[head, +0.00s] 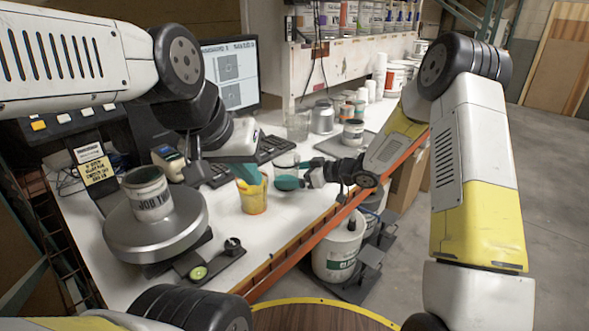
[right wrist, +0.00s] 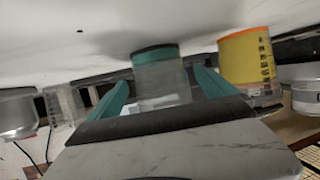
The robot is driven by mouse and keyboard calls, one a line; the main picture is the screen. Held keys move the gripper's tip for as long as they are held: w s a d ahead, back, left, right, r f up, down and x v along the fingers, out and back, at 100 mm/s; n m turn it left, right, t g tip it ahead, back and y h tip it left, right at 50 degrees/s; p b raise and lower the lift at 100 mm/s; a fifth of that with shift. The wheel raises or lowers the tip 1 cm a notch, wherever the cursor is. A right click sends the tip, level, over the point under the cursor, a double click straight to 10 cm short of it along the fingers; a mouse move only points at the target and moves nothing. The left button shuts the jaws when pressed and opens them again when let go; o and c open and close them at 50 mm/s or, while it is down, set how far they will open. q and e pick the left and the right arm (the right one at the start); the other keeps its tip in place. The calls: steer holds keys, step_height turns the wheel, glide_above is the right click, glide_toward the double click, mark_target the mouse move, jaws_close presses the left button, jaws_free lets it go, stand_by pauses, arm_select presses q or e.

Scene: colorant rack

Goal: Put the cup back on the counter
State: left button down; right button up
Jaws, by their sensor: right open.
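A clear cup with teal contents in its bottom (head: 287,183) stands on the white counter (head: 285,216). My right gripper (head: 298,175) is at this cup from the right. In the right wrist view, which is upside down, the cup (right wrist: 160,82) is between the open teal fingers, with its base at the counter. A cup with yellow contents (head: 253,198) stands to its left in the head view and also shows in the right wrist view (right wrist: 246,57). My left gripper (head: 249,173) is low at the yellow cup's rim. Its finger gap is unclear.
A can (head: 149,196) stands on a round metal plate (head: 155,230) at the left. A keyboard (head: 272,149) and monitor (head: 230,73) are behind the cups. An orange edge strip (head: 300,255) borders the counter. Several containers stand at the back right.

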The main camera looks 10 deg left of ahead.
steer(key=v, duration=1)
steer(key=w+d+r+m+t+h, duration=0.3)
steer(key=w+d+r+t+h, duration=0.15)
steer(key=d+r, duration=0.3)
steer(key=s+d+r+m+t+h, duration=0.2)
steer(key=s+d+r+m+h, duration=0.3)
steer(key=d+r, duration=0.3)
steer(key=s+d+r+m+g+h, duration=0.1)
steer(key=s+m+g, duration=0.4)
steer(key=s, duration=2.3)
steer(key=shift+d, duration=0.2)
steer(key=shift+r+g, duration=0.15)
steer(key=shift+g, duration=0.1)
